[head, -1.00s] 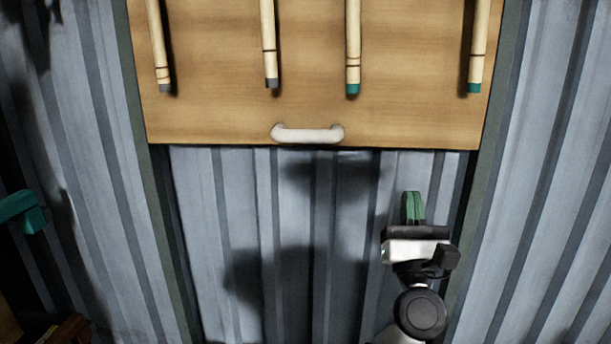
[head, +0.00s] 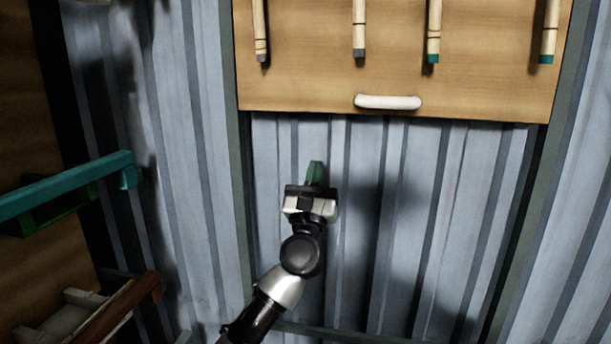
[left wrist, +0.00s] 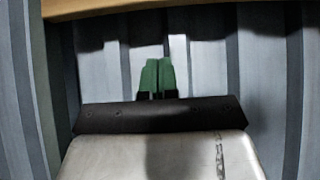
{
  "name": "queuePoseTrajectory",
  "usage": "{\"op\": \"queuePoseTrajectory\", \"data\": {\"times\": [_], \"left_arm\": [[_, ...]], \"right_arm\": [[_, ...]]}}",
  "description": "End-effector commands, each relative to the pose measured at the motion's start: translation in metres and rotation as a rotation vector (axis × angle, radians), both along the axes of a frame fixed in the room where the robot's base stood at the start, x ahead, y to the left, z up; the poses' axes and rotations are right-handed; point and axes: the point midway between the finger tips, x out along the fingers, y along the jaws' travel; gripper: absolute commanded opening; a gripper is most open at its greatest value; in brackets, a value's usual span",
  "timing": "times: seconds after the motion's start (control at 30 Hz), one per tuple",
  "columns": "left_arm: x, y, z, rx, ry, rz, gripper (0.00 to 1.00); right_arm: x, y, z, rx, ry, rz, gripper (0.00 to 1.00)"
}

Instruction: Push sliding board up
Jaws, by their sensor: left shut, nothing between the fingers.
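The sliding board (head: 300,88) is a light wooden panel at the top of the head view, set between two dark upright rails. Several pale sticks with grey or green ends hang on its front. A white handle (head: 388,102) sits near its lower edge. My left gripper (head: 315,172) has green fingers, shut and empty, below and to the left of the handle, apart from it in the picture. In the left wrist view the shut fingers (left wrist: 158,76) point up towards the board's lower edge (left wrist: 110,7). The handle is not visible there. My right gripper is not in view.
Grey corrugated metal wall (head: 400,230) lies behind and below the board. A teal bar (head: 65,185) juts in at the left. Brown wooden pieces (head: 125,308) lie at the lower left. The space between gripper and handle looks clear.

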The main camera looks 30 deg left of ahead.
Motion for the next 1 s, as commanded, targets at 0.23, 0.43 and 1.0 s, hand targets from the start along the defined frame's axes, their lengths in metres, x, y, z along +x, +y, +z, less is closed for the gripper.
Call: {"op": "queuePoseTrajectory", "data": {"times": [0.23, 0.43, 1.0], "left_arm": [[0.038, 0.011, 0.045, 0.003, -0.001, 0.004, 0.0], [0.038, 0.011, 0.071, 0.002, -0.002, 0.001, 0.0], [0.038, 0.011, 0.08, 0.0, 0.0, 0.001, 0.0]], "right_arm": [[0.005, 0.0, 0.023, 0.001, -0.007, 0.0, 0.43], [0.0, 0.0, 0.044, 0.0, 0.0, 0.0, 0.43], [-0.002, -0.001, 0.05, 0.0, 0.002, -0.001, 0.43]]}}
